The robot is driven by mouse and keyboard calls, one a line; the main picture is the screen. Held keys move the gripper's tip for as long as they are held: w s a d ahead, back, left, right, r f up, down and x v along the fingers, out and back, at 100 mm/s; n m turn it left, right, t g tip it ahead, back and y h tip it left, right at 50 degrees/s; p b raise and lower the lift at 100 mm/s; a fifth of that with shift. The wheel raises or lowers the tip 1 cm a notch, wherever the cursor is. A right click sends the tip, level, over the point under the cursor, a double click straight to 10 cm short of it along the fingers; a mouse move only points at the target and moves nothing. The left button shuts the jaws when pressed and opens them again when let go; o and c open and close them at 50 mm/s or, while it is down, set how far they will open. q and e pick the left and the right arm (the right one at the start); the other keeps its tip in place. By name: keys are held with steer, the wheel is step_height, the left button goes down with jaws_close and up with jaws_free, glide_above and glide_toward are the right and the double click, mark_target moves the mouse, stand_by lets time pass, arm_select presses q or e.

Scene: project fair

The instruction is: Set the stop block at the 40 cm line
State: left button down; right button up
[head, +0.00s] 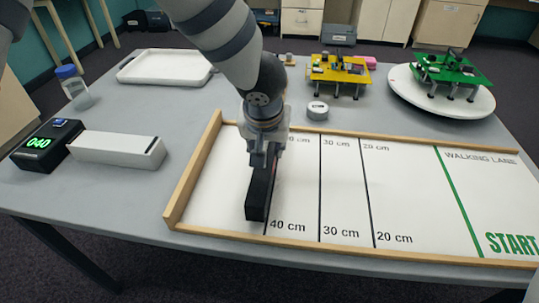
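The black stop block (258,200) stands lengthwise along the 40 cm line (265,228) of the white walking lane (405,200). It covers much of that line, and the line's near end shows just past the block. I cannot tell whether its underside touches the lane. My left gripper (265,158) points down over the block's far part, with its fingers closed around it. The gripper and arm hide the block's far end and part of the far 40 cm label. My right gripper is not in view.
A wooden rim (190,175) borders the lane. Left are a black display (38,145) reading 040, a white box (117,148), a blue-capped bottle (73,86) and a white tray (165,66). Behind are yellow (338,70) and green (452,70) walkers, the green one on a round white stand (440,98).

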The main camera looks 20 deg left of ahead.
arm_select(q)
step_height(320, 180, down, 2)
steer(key=shift+d+f, duration=0.1)
steer(key=c, duration=1.2)
jaws_free()
steer(key=shift+s, duration=0.1)
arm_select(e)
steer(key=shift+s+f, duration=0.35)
arm_select(q)
steer(key=shift+r, duration=0.2)
steer(key=p+v, duration=0.3)
steer(key=v, duration=0.9)
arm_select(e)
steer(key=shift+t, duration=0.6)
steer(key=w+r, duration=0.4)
arm_select(q)
steer(key=shift+f, duration=0.1)
